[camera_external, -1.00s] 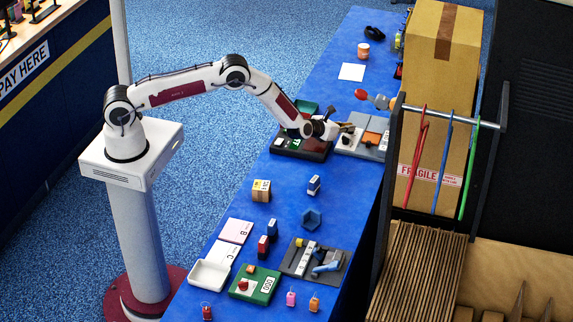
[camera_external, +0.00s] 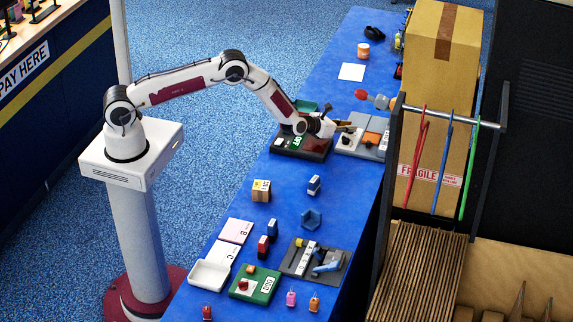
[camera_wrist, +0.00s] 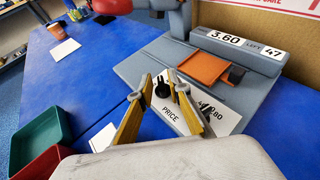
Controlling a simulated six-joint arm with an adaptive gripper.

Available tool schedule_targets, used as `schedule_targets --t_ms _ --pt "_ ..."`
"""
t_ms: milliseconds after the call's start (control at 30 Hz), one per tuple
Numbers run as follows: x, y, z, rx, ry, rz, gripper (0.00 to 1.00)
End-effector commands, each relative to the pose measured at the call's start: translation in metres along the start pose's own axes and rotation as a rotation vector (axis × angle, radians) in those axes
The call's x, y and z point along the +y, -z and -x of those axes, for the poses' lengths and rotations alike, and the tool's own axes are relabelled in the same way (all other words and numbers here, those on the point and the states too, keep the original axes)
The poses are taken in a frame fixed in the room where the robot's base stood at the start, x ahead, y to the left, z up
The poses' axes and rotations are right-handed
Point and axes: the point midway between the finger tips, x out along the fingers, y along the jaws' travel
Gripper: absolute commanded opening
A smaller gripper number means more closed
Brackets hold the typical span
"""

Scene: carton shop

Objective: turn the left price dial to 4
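The grey price machine (camera_wrist: 150,68) has a white panel marked PRICE (camera_wrist: 172,116), with a black dial (camera_wrist: 163,90) on it. A second dark dial (camera_wrist: 183,88) is partly hidden behind my right finger. My gripper (camera_wrist: 160,76) has its two brass fingers apart, on either side of the first dial, with thin gaps seeming to show beside it. Which number the dial points to is not readable. In the external view my gripper (camera_external: 345,127) is low over the white panel (camera_external: 348,140), at the machine's left part.
The machine's display (camera_wrist: 232,42) reads 3.60, LEFT 47. An orange plate (camera_wrist: 205,68) lies beside the panel. A green tray (camera_wrist: 38,130) and a red tray (camera_wrist: 42,166) are at the left. A large carton (camera_external: 440,80) and a rack stand right of the table.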

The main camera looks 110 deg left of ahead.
Motion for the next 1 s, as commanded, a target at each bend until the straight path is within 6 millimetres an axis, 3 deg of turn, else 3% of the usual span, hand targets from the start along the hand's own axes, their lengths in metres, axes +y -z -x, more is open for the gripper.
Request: schedule_targets --t_ms 567,1000 --pt "-0.001 0.002 0.004 0.003 0.001 -0.001 0.24" --pt "-0.001 0.002 0.033 0.004 0.001 -0.001 0.24"
